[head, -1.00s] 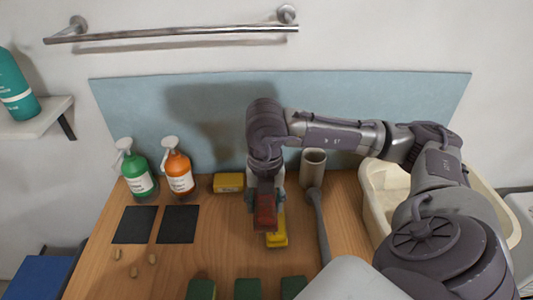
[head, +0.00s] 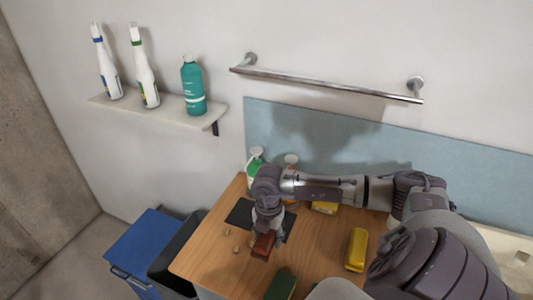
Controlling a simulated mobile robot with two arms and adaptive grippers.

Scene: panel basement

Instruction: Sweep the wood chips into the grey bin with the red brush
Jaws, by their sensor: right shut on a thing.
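My right gripper (head: 268,229) reaches over the wooden table and is shut on the red brush (head: 263,246), which points down towards the tabletop. Small wood chips lie on the bare wood just left of the brush: one chip (head: 236,233) is farther back, one chip (head: 235,250) is nearer the table's left edge, and one lies close to the brush. The dark grey bin (head: 178,256) stands beside the table's left edge, lower than the top; its inside is mostly hidden. My left gripper is not in view.
A green bottle (head: 255,168) and an orange one stand at the back, partly behind my arm. Black mats (head: 239,213), a yellow block (head: 357,250) and a green block (head: 281,285) are on the table (head: 205,262).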

